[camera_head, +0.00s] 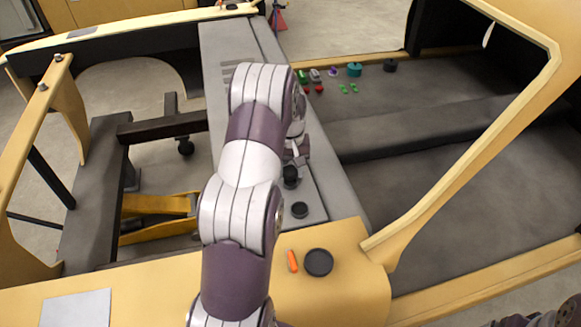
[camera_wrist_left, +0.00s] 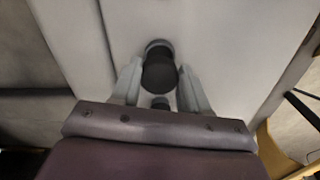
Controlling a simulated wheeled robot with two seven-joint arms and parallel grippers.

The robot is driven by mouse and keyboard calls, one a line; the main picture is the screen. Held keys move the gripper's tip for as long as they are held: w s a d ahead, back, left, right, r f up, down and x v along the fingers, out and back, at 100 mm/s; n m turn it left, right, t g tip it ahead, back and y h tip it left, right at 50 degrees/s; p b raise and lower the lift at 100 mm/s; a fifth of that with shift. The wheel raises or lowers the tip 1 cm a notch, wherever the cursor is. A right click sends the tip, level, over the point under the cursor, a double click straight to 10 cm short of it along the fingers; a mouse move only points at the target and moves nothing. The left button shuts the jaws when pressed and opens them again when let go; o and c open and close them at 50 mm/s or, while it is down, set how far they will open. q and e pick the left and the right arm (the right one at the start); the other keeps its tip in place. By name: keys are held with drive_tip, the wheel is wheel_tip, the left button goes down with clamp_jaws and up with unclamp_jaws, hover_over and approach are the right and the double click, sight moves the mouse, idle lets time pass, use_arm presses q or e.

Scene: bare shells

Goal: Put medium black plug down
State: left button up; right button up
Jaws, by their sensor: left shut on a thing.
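My left gripper (camera_head: 296,152) points down over the grey panel strip and is shut on a black plug (camera_head: 291,177). In the left wrist view the plug (camera_wrist_left: 160,74) sits between the two fingertips of the left gripper (camera_wrist_left: 159,80). I cannot tell whether its underside touches the panel. A second black plug (camera_head: 299,210) stands on the panel, nearer the yellow edge. A large flat black disc (camera_head: 319,262) lies on the yellow surface. A smaller dark round piece (camera_wrist_left: 160,103) also shows between the fingers in the wrist view.
An orange piece (camera_head: 293,260) lies beside the disc. Several small coloured parts, a teal cylinder (camera_head: 354,69) and a black cylinder (camera_head: 390,65) stand on the dark grey floor at the back right. A yellow frame post (camera_head: 470,150) slants across the right side.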

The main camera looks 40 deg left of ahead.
use_arm(q)
drive_tip(key=shift+s+d+f, duration=0.25)
drive_tip(key=shift+s+f, duration=0.05)
drive_tip(key=shift+f, duration=0.3)
drive_tip(key=o, duration=1)
drive_tip(key=shift+w, duration=0.15)
